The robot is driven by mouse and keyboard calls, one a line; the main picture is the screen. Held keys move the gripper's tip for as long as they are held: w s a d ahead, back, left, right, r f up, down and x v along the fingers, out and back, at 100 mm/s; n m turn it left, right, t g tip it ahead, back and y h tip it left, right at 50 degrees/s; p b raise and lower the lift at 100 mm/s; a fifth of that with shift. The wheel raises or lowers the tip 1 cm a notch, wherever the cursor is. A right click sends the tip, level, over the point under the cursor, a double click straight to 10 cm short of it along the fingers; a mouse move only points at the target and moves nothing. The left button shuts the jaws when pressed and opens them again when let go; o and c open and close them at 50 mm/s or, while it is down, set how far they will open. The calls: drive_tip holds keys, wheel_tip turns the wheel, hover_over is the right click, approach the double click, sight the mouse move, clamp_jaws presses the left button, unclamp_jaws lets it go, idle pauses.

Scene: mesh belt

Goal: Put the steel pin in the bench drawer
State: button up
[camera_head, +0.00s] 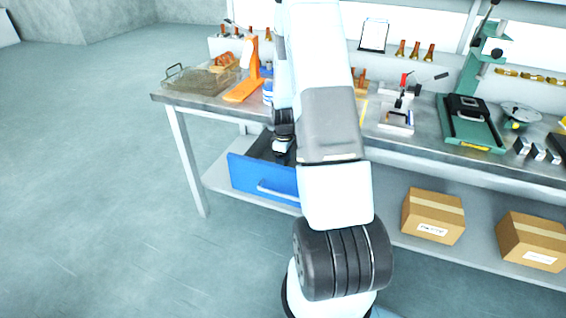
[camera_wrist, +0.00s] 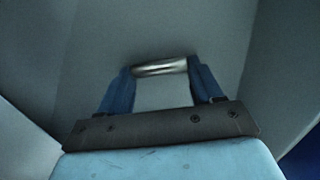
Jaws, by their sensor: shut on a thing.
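The steel pin (camera_wrist: 160,67) is a short shiny cylinder held crosswise between the two blue fingertips of my gripper (camera_wrist: 160,70) in the wrist view. My gripper is shut on it. The bench drawer (camera_head: 250,178) has a blue front with a pale handle and is pulled open below the left part of the bench. In the head view my gripper (camera_head: 282,146) is low at the drawer's opening, partly hidden by my arm. The pin cannot be made out there. Grey walls, seemingly the drawer's inside, surround the fingers in the wrist view.
The steel workbench (camera_head: 205,101) carries a wire basket (camera_head: 200,80), an orange stand (camera_head: 247,82) and a green press (camera_head: 470,118). Two cardboard boxes (camera_head: 433,215) (camera_head: 530,240) sit on the lower shelf. The floor at the left is clear.

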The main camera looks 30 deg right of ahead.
drive_tip(key=shift+f, duration=0.2)
drive_tip(key=o, duration=1.1)
